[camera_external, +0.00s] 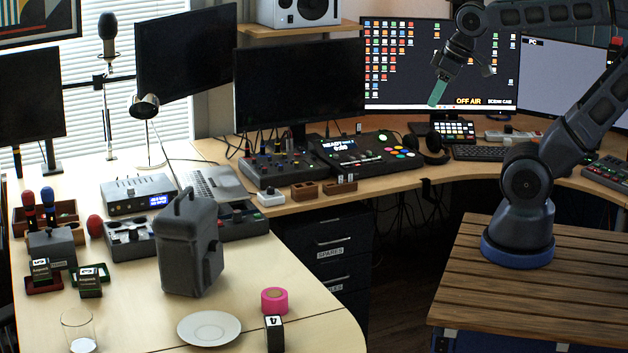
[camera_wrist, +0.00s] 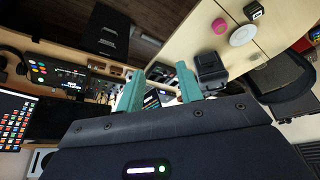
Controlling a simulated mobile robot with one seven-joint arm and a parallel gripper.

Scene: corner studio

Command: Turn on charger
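No label in view names the charger, and I cannot tell for certain which device it is. A grey device with dark recesses (camera_external: 130,240), possibly the charger, lies on the left desk behind a dark lidded bag (camera_external: 188,250). Numbered black blocks stand on the left desk, marked 5 (camera_external: 42,270), 3 (camera_external: 90,280) and 4 (camera_external: 274,333). My gripper (camera_external: 438,92) is raised in front of the lit monitor, away from these things. In the wrist view its teal fingers (camera_wrist: 160,88) are apart with nothing between them.
A pink tape roll (camera_external: 274,300), a white plate (camera_external: 209,328) and a glass (camera_external: 79,330) stand at the left desk's front. A silver box with a blue display (camera_external: 139,195), a laptop (camera_external: 212,184) and mixing consoles (camera_external: 365,152) fill the back. The desk between bag and plate is clear.

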